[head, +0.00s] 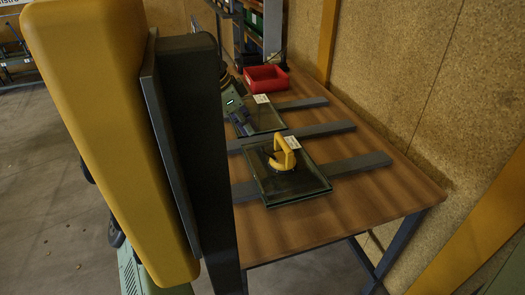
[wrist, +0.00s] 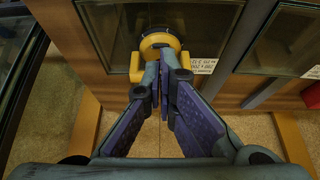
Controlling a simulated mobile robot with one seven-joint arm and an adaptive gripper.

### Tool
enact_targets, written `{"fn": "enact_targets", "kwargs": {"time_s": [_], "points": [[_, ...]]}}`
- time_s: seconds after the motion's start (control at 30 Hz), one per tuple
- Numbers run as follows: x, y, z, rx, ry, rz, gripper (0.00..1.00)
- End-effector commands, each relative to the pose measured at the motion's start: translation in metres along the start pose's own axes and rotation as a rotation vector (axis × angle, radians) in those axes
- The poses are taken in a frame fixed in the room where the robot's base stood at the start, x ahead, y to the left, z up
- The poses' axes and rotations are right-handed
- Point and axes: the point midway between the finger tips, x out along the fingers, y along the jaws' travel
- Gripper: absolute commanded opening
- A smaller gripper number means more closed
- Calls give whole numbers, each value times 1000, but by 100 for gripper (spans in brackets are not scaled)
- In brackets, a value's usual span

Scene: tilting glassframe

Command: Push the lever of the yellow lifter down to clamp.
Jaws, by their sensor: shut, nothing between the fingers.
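The yellow lifter (head: 285,156) stands on the nearer glass pane (head: 300,188) in the head view. Its curved yellow handle rises above a dark round base. In the wrist view the lifter (wrist: 160,42) is at the top centre, partly hidden by my fingers. The lever cannot be told apart from the rest of the lifter. My gripper (wrist: 161,80) is shut and empty, its fingertips overlapping the handle in the wrist view. Whether they touch it cannot be told.
The pane lies on grey bars across the wooden table (head: 290,235). A second glass pane (head: 265,122) lies beyond it, with a red bin (head: 266,78) further back. A corkboard wall (head: 410,80) runs along the right. The near end of the table is clear.

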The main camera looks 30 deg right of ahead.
Motion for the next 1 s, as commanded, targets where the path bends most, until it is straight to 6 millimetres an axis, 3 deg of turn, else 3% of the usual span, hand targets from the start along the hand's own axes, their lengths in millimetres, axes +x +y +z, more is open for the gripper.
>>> {"fn": "enact_targets", "kwargs": {"time_s": [0.17,0.6,1.0], "points": [[12,0,2,0,0,0,0],[64,0,2,1,0,-1,0],[70,0,-1,0,1,-1,0]]}}
